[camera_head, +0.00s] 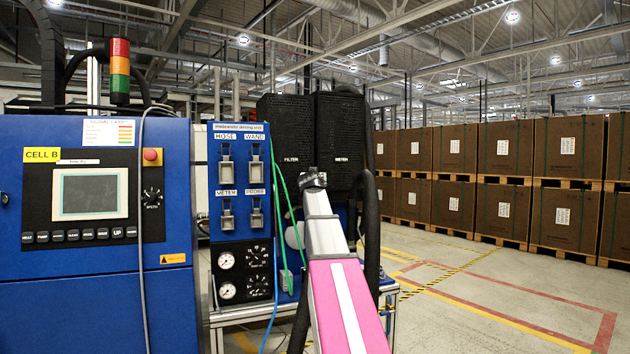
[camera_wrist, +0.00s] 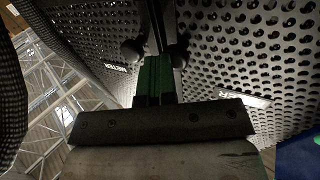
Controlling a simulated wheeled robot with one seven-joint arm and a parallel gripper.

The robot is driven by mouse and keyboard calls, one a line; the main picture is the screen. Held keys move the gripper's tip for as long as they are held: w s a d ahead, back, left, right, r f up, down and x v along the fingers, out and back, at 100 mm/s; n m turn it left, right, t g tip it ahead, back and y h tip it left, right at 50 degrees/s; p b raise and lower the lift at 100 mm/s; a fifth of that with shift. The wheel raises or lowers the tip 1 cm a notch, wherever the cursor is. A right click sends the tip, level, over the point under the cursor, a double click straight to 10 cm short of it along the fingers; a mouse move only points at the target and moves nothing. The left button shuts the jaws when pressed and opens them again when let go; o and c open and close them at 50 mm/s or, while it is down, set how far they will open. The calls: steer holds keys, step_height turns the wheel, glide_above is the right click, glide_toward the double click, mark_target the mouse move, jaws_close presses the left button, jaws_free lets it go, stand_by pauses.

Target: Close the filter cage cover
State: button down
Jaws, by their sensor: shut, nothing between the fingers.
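The filter cage cover (camera_head: 285,130) is a black perforated panel with a white FILTER label, upright above the blue unit. In the wrist view its perforated face (camera_wrist: 250,50) fills the right side, with a label seen at a slant. I cannot tell whether it sits fully flush. My gripper (camera_head: 314,178) is at the lower right of this cover in the head view, near the seam with the meter cage. In the wrist view my gripper (camera_wrist: 158,65) is shut and empty, between two dark round knobs. Whether it touches the cover is unclear.
The meter cage (camera_head: 340,130) adjoins on the right; its panel (camera_wrist: 95,35) is at left in the wrist view. The blue dosing panel (camera_head: 240,180) with hoses and gauges stands left of my arm. Cell B cabinet (camera_head: 95,290) is farther left. Floor at right is clear before stacked boxes (camera_head: 500,205).

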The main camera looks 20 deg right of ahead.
steer(key=shift+w+d+r, duration=0.1)
steer(key=shift+w+d, duration=0.05)
steer(key=shift+w, duration=0.2)
steer(key=s, duration=1.4)
steer(key=shift+s+d+f, duration=0.2)
steer(key=shift+s+d, duration=0.1)
steer(key=shift+s, duration=0.05)
steer(key=a+f+n+g+y, duration=0.1)
steer(key=a+f+g+y, duration=0.4)
steer(key=f, duration=1.4)
steer(key=a+f+n+g, duration=0.1)
steer(key=a+f+g, duration=0.35)
steer(key=f, duration=1.45)
steer(key=s+a+f+n+g+y, duration=0.1)
steer(key=s+a+f+g, duration=0.1)
steer(key=s+a+f, duration=0.3)
steer(key=s+a+f+n+g+y, duration=0.1)
steer(key=s+a+f, duration=0.4)
steer(key=f, duration=0.9)
steer(key=s+a+f+n+g+y, duration=0.1)
steer(key=s+a+f+g, duration=0.3)
steer(key=s+f, duration=0.5)
steer(key=shift+s+a+f, duration=0.25)
steer(key=shift+s+a, duration=0.3)
steer(key=shift+s, duration=0.2)
